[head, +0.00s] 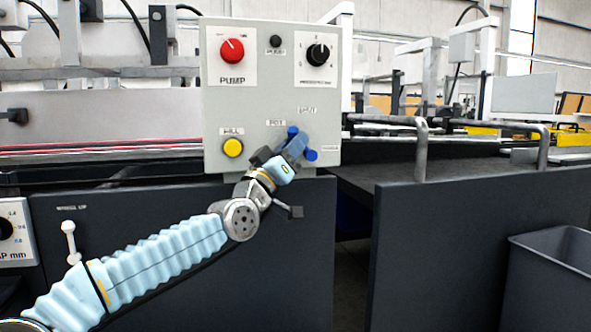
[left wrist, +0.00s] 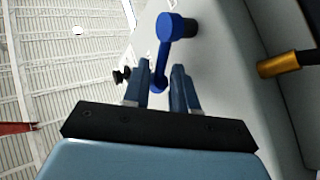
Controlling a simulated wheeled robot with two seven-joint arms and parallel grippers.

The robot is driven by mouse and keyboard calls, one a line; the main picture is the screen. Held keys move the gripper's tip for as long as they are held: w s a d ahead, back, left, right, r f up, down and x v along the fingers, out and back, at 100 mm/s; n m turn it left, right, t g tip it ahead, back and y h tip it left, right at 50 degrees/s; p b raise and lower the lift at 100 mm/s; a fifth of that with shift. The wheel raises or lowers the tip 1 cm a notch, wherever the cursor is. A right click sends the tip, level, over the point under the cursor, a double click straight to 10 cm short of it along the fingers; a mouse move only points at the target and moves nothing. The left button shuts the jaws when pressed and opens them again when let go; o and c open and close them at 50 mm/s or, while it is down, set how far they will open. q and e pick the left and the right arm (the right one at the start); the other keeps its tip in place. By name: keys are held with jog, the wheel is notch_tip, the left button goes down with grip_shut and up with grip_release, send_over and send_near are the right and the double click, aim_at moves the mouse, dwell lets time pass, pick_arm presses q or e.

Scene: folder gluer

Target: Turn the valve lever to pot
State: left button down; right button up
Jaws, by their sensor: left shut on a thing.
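The blue valve lever (head: 311,155) is on the lower right of the grey control panel (head: 265,90). Its other blue end (head: 292,131) shows up and left, near the POT label (head: 275,122); the gripper hides the part between. My left gripper (head: 299,145) is at the lever, in front of the panel. In the left wrist view, the lever's round hub (left wrist: 176,26) is just beyond the fingertips. Its thin arm reaches back between the two fingers of the left gripper (left wrist: 163,75), which is shut on it. My right gripper is not in view.
The panel also carries a red pump knob (head: 232,51), a black dial (head: 318,54) and a yellow button (head: 233,148) left of the gripper. Dark machine side plates stand below. A metal handrail (head: 421,150) and a grey bin (head: 552,270) are at the right.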

pick_arm(q)
jog(key=shift+a+f+n+t+y+b, duration=0.1)
jog(key=shift+f+n+t+y+b, duration=0.1)
jog(key=shift+n+t+b, duration=0.35)
jog(key=shift+f+n+t+y+b, duration=0.2)
jog(key=shift+n+t+b, duration=0.2)
jog(key=shift+b, duration=0.2)
jog(key=c, duration=1.2)
grip_release()
jog(key=shift+r, duration=0.1)
jog(key=shift+s, duration=0.1)
jog(key=b+v, duration=0.3)
jog(key=v, duration=1)
jog(key=shift+s+a+b, duration=0.2)
jog(key=shift+s+b, duration=0.1)
